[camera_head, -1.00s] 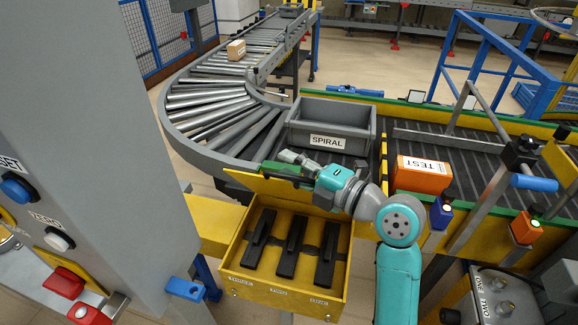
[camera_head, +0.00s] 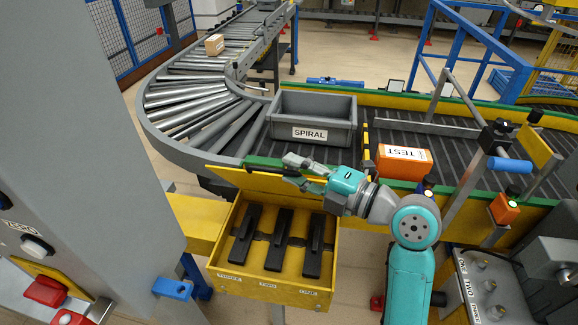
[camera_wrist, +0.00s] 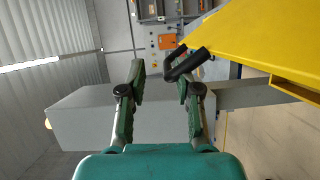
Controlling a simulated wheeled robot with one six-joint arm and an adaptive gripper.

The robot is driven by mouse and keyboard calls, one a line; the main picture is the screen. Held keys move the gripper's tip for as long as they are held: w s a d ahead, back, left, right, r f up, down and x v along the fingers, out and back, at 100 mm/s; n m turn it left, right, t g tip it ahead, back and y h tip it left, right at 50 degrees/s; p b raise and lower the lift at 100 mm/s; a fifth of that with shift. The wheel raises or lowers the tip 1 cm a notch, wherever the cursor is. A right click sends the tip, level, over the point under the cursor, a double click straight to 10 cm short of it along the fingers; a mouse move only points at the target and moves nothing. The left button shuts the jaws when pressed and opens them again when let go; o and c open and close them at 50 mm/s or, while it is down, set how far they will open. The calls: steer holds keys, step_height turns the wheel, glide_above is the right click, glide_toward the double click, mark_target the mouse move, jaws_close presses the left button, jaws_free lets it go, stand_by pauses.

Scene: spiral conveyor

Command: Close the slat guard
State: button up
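The slat guard looks to be the yellow lid (camera_head: 250,181) on the yellow box (camera_head: 325,262). It stands raised along the box's back edge, so the box is open and shows black slats (camera_head: 280,240) inside. My gripper (camera_head: 290,170) is at the lid's upper edge, right of its middle, coming from the right. In the wrist view my gripper (camera_wrist: 163,75) has its two fingers wide apart with nothing clamped between them. A black handle (camera_wrist: 190,63) on the yellow lid (camera_wrist: 262,45) lies at the right fingertip; whether they touch I cannot tell.
A grey bin marked SPIRAL (camera_head: 312,118) and an orange TEST box (camera_head: 403,162) sit on the belt behind. A grey post with buttons (camera_head: 75,130) stands left. A control box (camera_head: 490,290) stands right. The roller curve (camera_head: 190,110) is behind the lid.

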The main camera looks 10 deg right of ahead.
steer(key=v, duration=0.7)
stand_by(0.6)
steer(key=shift+f, duration=0.1)
steer(key=shift+c, duration=0.3)
